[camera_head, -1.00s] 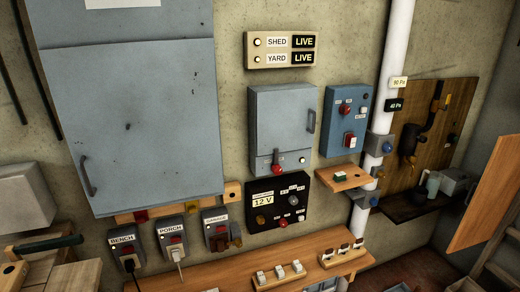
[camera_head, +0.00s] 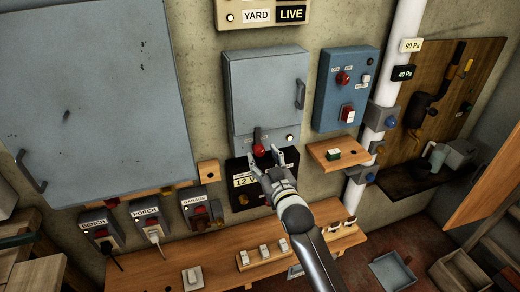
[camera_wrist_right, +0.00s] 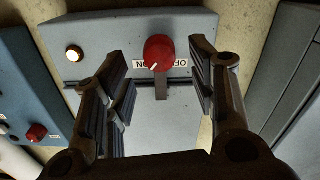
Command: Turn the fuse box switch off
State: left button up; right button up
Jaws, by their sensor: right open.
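The fuse box (camera_head: 265,85) is a grey wall cabinet with a shut door and a handle on its right. On its lower strip is a switch lever with a red knob (camera_head: 259,149), and a lit lamp (camera_head: 290,137) to the right. My right gripper (camera_head: 266,158) is open just in front of the knob. In the right wrist view the red knob (camera_wrist_right: 159,50) shows between the spread fingers (camera_wrist_right: 163,85), with a dark lever arm and an upside-down ON/OFF label (camera_wrist_right: 160,65). I see no finger touching the knob. My left gripper is not in view.
A black 12 V panel (camera_head: 240,197) is partly hidden behind my right gripper. A blue control box (camera_head: 340,90) and a small wooden shelf (camera_head: 325,153) are to the right. Labelled sockets (camera_head: 148,220) are lower left, above a wooden bench (camera_head: 215,265).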

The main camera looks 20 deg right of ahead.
aim_at(260, 152)
jog(key=w, duration=0.3)
jog(key=shift+w+a+r, duration=0.1)
jog(key=shift+w, duration=0.3)
jog(key=shift+c, duration=1.1)
jog(key=c, duration=0.5)
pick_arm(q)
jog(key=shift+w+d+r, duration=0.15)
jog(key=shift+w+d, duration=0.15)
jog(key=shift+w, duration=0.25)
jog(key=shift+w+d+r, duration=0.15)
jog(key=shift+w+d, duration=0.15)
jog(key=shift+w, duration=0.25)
pick_arm(e)
grip_shut()
